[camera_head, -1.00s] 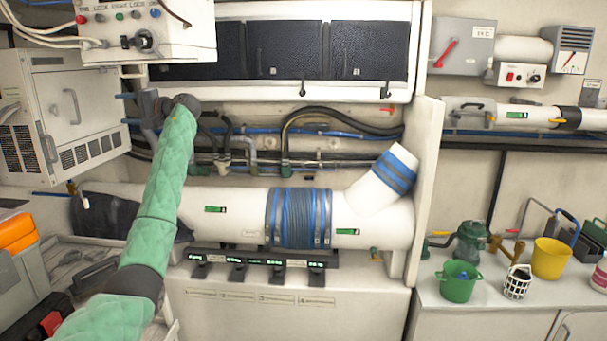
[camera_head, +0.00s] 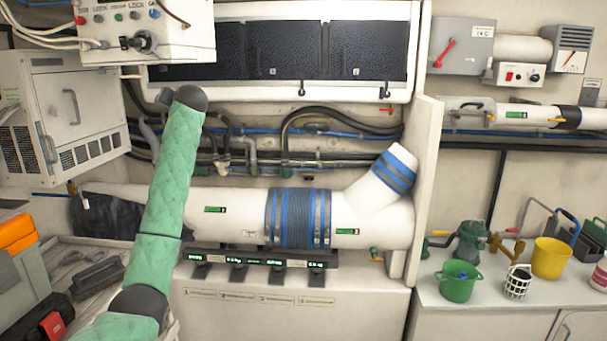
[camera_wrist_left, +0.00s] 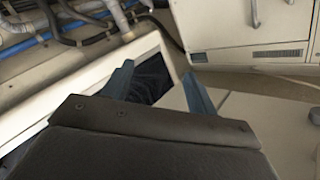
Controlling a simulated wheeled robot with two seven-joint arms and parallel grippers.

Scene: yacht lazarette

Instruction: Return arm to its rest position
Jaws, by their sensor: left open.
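My left arm (camera_head: 165,200), in a green padded sleeve with dark joints, rises from the bottom left of the head view. Its dark rounded upper joint (camera_head: 188,98) stands in front of the pipes and hoses below the control box. The left gripper does not show clearly in the head view. In the left wrist view my left gripper (camera_wrist_left: 158,70) has its two blue-grey fingers spread apart, with nothing held between them. A dark panel in a pale frame (camera_wrist_left: 150,78) lies beyond the fingers. My right arm and gripper are not seen.
A control box (camera_head: 145,30) hangs above the arm. A white louvred cabinet (camera_head: 75,105) stands to its left. A white pipe with a blue ribbed sleeve (camera_head: 298,218) runs behind it. A yellow bucket (camera_head: 551,258) and green bucket (camera_head: 457,281) stand on the right counter.

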